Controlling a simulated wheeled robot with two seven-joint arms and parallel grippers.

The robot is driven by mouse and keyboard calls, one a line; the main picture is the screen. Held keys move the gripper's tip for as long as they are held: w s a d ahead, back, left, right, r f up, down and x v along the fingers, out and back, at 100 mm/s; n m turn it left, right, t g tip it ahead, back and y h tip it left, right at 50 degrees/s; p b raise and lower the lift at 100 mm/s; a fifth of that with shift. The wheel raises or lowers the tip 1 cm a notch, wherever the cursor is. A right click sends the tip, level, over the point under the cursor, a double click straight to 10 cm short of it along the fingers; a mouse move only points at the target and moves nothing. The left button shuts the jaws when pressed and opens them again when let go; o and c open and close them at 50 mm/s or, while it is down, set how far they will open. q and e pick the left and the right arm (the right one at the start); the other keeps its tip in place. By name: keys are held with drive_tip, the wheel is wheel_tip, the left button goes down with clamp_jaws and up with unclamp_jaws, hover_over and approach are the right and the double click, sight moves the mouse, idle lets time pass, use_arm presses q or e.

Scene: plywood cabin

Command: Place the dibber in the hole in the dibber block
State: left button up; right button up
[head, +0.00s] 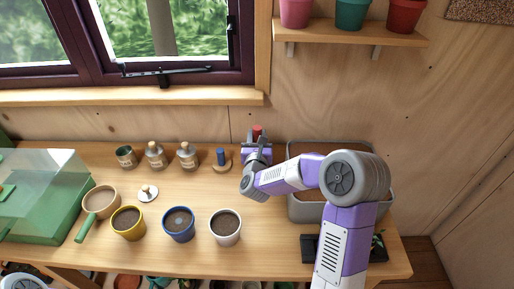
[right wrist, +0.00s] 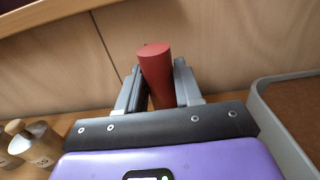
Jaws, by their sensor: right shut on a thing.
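My right gripper (head: 257,140) is shut on a red cylinder, which looks like the dibber's handle (head: 257,130). In the right wrist view the red dibber (right wrist: 155,72) stands upright between the two grey fingers (right wrist: 158,88); its lower part is hidden behind the gripper body. It is at the back of the bench, close to the plywood wall. I cannot make out the dibber block or its hole; the gripper and arm cover the area below the dibber. My left gripper is not in view.
A grey-rimmed soil tray (head: 303,208) is at right. Soil-filled pots (head: 226,228) line the front. A shelf with pots (head: 350,33) hangs above.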

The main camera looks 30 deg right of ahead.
drive_tip(key=shift+f+b, duration=0.3)
drive_tip(key=shift+f, duration=1.4)
drive_tip(key=shift+f, duration=0.1)
drive_tip(key=o, duration=1)
drive_tip(key=shift+o, duration=0.2)
drive_tip(key=shift+s+a, duration=0.1)
drive_tip(key=v, duration=1.1)
drive_tip(key=shift+s+a, duration=0.25)
drive_tip(key=shift+s, duration=0.1)
